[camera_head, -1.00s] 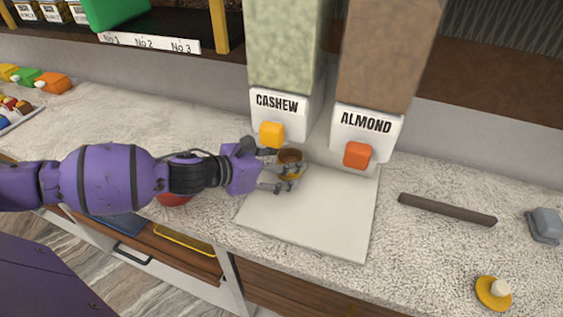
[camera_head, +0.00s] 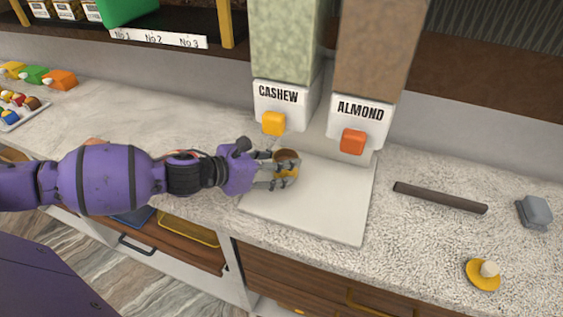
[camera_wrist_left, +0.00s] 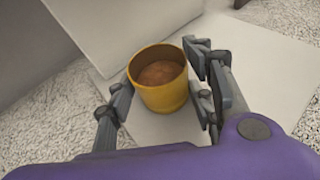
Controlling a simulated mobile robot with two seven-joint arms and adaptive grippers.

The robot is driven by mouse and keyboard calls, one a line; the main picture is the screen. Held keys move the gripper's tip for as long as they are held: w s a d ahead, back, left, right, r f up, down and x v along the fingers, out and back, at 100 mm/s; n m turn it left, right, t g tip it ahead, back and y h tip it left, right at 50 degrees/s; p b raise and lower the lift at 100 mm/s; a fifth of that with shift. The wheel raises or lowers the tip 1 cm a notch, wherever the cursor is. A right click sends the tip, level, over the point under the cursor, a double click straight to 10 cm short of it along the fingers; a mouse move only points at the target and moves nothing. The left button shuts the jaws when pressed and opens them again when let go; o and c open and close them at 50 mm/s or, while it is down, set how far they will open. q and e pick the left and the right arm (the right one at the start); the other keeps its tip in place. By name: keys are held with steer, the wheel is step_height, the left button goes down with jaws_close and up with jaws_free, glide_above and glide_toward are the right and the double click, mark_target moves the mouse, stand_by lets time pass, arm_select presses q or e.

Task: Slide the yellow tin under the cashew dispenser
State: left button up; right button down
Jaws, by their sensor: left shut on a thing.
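The yellow tin (camera_head: 287,169) is a small round cup, brown inside, standing on the white base plate (camera_head: 325,205) below the dispensers. It also shows upright in the left wrist view (camera_wrist_left: 160,88). My left gripper (camera_head: 284,171) is shut on the tin, a finger on each side of it; the fingers hide part of its wall. The cashew dispenser (camera_head: 280,105), with pale green contents and a yellow-orange button (camera_head: 273,123), is just above and behind the tin. My right gripper is not in view.
The almond dispenser (camera_head: 358,118) with its orange button stands to the right. A dark bar (camera_head: 440,197), a grey block (camera_head: 535,212) and a yellow lid with a pale knob (camera_head: 484,273) lie on the right counter. The plate's front and right are clear.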

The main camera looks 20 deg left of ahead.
arm_select(q)
steer(key=shift+s+r, duration=0.1)
steer(key=shift+s, duration=0.4)
steer(key=shift+w, duration=0.1)
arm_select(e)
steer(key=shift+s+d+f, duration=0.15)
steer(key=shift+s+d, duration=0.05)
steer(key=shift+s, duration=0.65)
arm_select(q)
steer(key=o, duration=0.8)
steer(key=shift+w, duration=0.1)
steer(key=o, duration=0.6)
steer(key=shift+c, duration=0.2)
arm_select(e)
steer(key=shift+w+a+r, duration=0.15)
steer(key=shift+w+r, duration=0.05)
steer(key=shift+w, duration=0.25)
arm_select(q)
steer(key=v, duration=1)
steer(key=shift+s+a, duration=0.2)
steer(key=shift+s, duration=0.05)
steer(key=shift+s+a+r, duration=0.25)
steer(key=shift+s+a, duration=0.15)
steer(key=shift+s, duration=0.15)
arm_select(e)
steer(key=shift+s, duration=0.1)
